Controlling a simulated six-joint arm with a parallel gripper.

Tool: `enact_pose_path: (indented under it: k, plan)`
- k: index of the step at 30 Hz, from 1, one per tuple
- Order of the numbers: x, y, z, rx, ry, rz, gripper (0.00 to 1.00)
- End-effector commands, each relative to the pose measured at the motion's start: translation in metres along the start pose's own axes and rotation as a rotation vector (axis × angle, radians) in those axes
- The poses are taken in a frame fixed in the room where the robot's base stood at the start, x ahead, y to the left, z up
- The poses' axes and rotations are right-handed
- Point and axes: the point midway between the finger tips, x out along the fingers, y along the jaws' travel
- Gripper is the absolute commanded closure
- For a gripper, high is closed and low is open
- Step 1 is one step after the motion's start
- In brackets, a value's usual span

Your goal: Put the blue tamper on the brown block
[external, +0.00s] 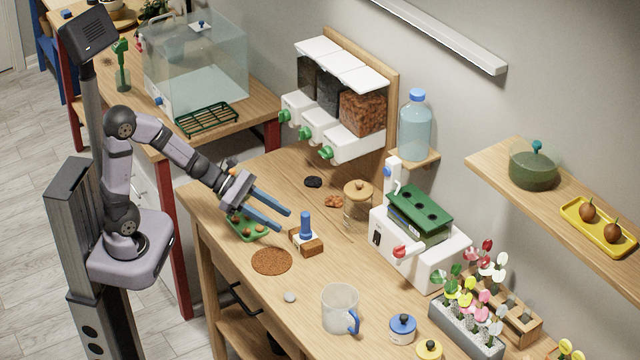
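A green tray (242,234) with small brown balls lies under my gripper. A round brown mat (271,262), grey stone (290,297) and clear mug (340,308) are nearer the front. A glass jar (358,206) and white machine (440,262) stand to the right.

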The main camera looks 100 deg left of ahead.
Motion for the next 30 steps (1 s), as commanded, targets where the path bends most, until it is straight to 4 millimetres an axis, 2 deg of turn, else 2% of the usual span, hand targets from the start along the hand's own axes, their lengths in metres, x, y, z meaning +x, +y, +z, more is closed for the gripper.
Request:
enact_pose_path:
  k: [3,6,9,13,17,21,25,30]
  plan:
    - [0.007,-0.055,-0.009,0.217,0.059,-0.170,0.61]
    - [0.005,-0.107,-0.026,0.468,0.110,-0.353,0.61]
    - [-0.006,-0.155,-0.050,0.757,0.147,-0.553,0.61]
    - [-0.030,-0.196,-0.086,1.146,0.169,-0.807,0.61]
    - [-0.057,-0.213,-0.119,1.541,0.158,-1.051,0.61]
    - [-0.077,-0.210,-0.143,1.932,0.119,-1.274,0.61]
    - [-0.086,-0.200,-0.153,2.214,0.075,-1.426,0.61]
    - [-0.089,-0.189,-0.157,2.430,0.035,-1.535,0.61]
